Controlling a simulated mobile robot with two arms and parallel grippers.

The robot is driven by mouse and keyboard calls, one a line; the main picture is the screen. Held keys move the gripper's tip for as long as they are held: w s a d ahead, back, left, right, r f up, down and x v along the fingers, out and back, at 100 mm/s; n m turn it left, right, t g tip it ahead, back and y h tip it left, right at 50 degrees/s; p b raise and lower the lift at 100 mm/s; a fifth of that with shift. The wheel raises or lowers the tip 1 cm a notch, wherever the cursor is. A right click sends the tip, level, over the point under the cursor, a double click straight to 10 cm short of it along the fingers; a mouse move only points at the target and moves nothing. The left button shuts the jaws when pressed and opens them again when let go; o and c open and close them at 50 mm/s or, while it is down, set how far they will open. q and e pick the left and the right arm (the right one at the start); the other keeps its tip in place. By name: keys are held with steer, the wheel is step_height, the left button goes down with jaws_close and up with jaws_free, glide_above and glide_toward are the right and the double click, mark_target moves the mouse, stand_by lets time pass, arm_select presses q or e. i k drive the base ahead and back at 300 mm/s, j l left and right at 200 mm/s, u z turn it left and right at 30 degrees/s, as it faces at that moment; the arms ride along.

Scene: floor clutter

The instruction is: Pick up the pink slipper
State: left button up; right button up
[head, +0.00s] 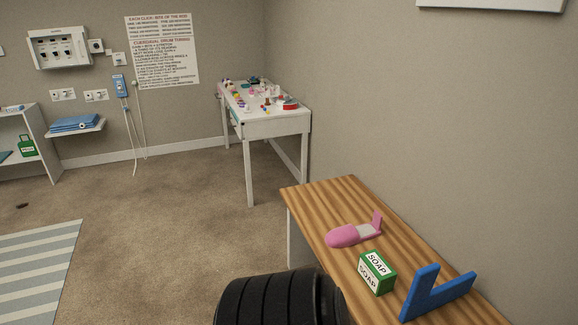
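The pink slipper (343,236) lies on the wood-topped table (322,203) at the lower right of the head view. Its rounded pink end points left, and a pale inner part and an upright pink piece show at its right end. Nothing covers it. Neither of my grippers is in view.
A green and white soap box (376,273) stands just in front of the slipper, and a blue angled object (435,291) is to its right. The wall runs along the table's right side. A white table (271,127) with small clutter stands farther back. Carpet left of the wooden table is mostly clear, with a striped rug (38,268).

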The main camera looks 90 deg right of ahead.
mark_target(349, 235)
steer(key=z, duration=8.55)
steer(key=u, duration=0.6)
steer(key=k+u, duration=0.25)
steer(key=u, duration=0.2)
steer(key=k+j+u, duration=0.15)
steer(key=u, duration=0.3)
steer(key=k+j+u, duration=0.25)
steer(key=u, duration=0.2)
steer(key=k+j+u, duration=0.25)
steer(key=u, duration=0.2)
